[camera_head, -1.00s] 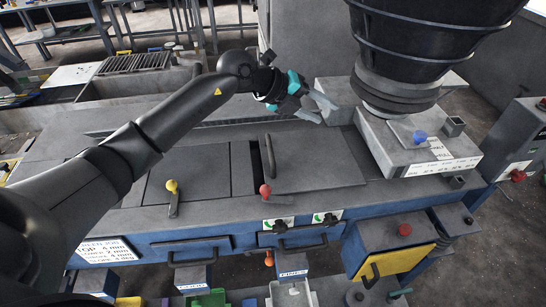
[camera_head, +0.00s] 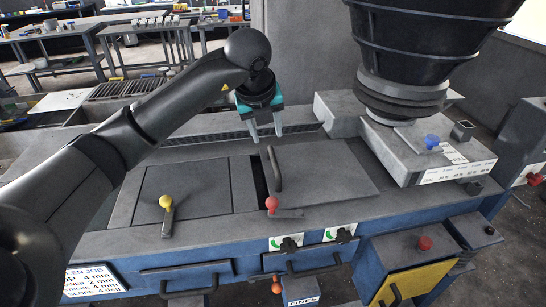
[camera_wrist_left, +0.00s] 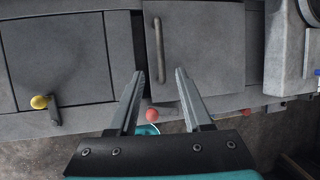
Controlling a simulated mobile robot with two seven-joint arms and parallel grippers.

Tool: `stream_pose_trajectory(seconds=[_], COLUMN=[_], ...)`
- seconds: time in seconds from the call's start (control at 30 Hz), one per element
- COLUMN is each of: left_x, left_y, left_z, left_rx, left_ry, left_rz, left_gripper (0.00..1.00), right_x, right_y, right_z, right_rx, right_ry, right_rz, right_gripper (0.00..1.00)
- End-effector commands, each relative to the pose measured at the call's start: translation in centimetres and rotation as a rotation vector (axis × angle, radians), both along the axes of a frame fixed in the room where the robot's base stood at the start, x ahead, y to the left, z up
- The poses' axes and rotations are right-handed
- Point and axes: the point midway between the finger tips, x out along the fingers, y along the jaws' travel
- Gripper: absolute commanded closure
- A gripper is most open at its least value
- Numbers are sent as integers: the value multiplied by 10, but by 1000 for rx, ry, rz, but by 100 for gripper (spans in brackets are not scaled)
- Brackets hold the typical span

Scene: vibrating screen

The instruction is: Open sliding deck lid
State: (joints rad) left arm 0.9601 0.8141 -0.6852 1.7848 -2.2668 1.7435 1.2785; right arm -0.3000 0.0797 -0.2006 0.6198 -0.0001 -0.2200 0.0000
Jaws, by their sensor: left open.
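The deck lid (camera_head: 330,168) is a flat grey plate on top of the blue machine, with a dark bar handle (camera_head: 275,168) along its left edge. A narrow dark gap shows left of the lid. My left gripper (camera_head: 268,138) is open and empty, pointing down near the far end of the handle. In the left wrist view, the lid (camera_wrist_left: 212,55) is ahead and the handle (camera_wrist_left: 159,48) lies between the lines of the open fingers (camera_wrist_left: 158,72). I see no contact with the handle. My right gripper is not in view.
A red-knobbed lever (camera_head: 271,204) stands at the lid's near left corner. A yellow-knobbed lever (camera_head: 166,203) sits on the left panel (camera_head: 190,188). A large black hopper (camera_head: 430,45) and grey housing (camera_head: 425,150) rise at the right.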

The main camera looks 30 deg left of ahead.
Motion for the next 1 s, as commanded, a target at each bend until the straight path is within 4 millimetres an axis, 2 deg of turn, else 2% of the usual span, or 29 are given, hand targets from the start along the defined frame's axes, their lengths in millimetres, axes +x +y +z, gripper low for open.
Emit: stream_pose_trajectory(seconds=[0.03,0.3,0.5,0.7,1.0], left_x=[4,29,42,48,49], left_y=[0,5,8,9,9], left_z=[-12,-66,-93,-105,-107], left_rx=[-3,-2,-3,-2,-2], left_ry=[6,3,3,0,0], left_rz=[0,-1,-1,-3,-3], left_gripper=[50,50,50,50,50], right_x=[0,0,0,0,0], right_y=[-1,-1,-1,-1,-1], right_z=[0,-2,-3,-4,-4], right_rx=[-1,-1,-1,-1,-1], right_ry=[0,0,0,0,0], right_rz=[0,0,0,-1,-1], right_gripper=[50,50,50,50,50])
